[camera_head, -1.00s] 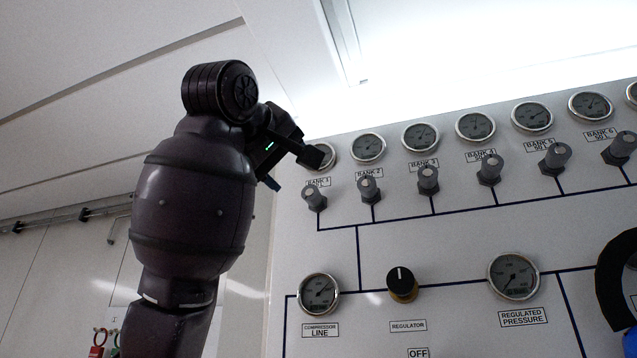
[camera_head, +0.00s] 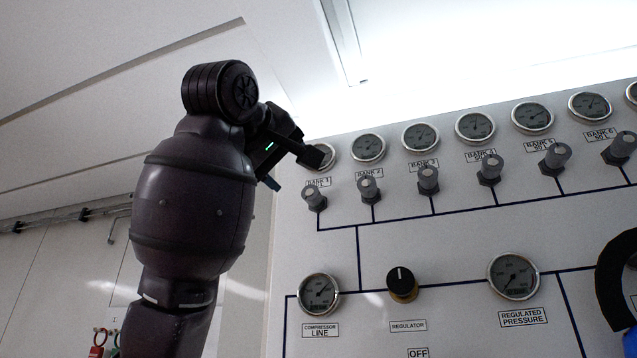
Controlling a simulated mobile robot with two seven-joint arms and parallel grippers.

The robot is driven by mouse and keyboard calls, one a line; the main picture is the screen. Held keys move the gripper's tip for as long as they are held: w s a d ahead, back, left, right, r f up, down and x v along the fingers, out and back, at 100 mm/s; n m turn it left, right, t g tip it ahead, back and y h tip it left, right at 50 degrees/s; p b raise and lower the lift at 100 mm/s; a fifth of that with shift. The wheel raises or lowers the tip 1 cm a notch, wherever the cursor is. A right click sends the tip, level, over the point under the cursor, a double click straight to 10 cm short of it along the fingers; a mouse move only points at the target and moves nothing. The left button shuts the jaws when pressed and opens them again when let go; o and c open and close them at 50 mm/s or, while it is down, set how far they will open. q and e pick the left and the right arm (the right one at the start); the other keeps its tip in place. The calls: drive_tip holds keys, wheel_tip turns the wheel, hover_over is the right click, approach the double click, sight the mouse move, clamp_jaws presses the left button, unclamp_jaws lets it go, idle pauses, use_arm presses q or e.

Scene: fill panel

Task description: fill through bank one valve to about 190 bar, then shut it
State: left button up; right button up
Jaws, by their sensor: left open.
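The bank 1 valve (camera_head: 314,198) is a small grey knob at the left end of the valve row, below its label. The bank 1 gauge (camera_head: 329,158) is above it, partly hidden by a finger of my left gripper (camera_head: 296,171), so I cannot read it. My left gripper is open, above and left of the valve, apart from it; one finger reaches across in front of the gauge and the other points down at the left. The compressor line gauge (camera_head: 318,294) is lower on the panel, its needle pointing up and right. My right gripper is not clearly in view.
More bank valves and gauges run to the right, starting with the bank 2 valve (camera_head: 369,189). The regulator knob (camera_head: 402,284) and regulated pressure gauge (camera_head: 513,276) are below. A dark curved part (camera_head: 613,278) shows at the right edge.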

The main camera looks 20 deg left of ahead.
drive_tip(key=shift+w+r, duration=0.15)
drive_tip(key=shift+w, duration=0.1)
drive_tip(key=shift+s, duration=0.15)
drive_tip(key=shift+s+f, duration=0.25)
drive_tip(key=shift+s, duration=0.1)
drive_tip(key=shift+w, duration=0.1)
idle(0.3)
